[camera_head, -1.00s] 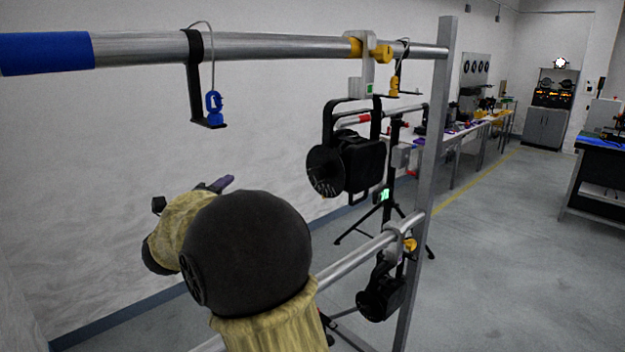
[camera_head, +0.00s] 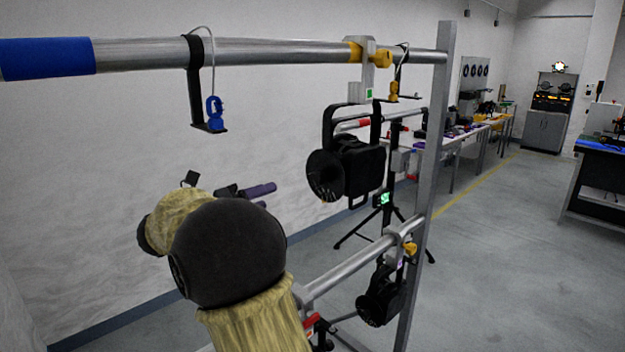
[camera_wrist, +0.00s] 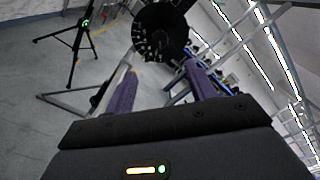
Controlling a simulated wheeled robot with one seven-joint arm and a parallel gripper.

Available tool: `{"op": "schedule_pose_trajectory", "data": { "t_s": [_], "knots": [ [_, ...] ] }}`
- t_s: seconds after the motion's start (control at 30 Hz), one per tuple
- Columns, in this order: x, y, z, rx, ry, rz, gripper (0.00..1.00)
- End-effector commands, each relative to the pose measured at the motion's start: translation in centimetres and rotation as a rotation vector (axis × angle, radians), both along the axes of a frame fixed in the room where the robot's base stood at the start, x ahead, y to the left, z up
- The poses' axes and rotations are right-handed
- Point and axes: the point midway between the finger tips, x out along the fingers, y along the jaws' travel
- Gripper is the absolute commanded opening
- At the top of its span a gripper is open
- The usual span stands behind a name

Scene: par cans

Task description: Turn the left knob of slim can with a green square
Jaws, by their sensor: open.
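The black slim can (camera_head: 345,168) hangs in its yoke from the upper pipe. Its clamp bears a green square (camera_head: 369,94) and a yellow clamp screw (camera_head: 382,59). The can's open round front faces left toward my gripper. In the wrist view the can's dark round front (camera_wrist: 160,28) shows just beyond the fingertips. I cannot clearly make out the left knob. My gripper (camera_head: 268,196) is open, with purple fingers, left of the can and apart from it in the head view. The gripper also shows in the wrist view (camera_wrist: 158,78) with nothing between its fingers.
A second black can (camera_head: 380,297) hangs from the lower pipe (camera_head: 345,268). A blue safety clip (camera_head: 214,112) hangs on a black bracket left of the can. The upright post (camera_head: 430,180) stands to the right. A black tripod (camera_head: 385,215) stands behind.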

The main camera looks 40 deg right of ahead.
Motion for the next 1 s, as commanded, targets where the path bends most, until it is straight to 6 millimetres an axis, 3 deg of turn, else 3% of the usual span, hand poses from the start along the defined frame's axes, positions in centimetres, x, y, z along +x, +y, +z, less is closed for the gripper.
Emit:
{"op": "schedule_pose_trajectory", "data": {
  "t_s": [0.7, 1.0],
  "knots": [
    [0.8, -12.6, 0.3, 0.002, 0.002, -0.002, 0.56],
    [1.1, -15.5, 0.1, 0.001, 0.0, 0.0, 0.56]
  ]
}}
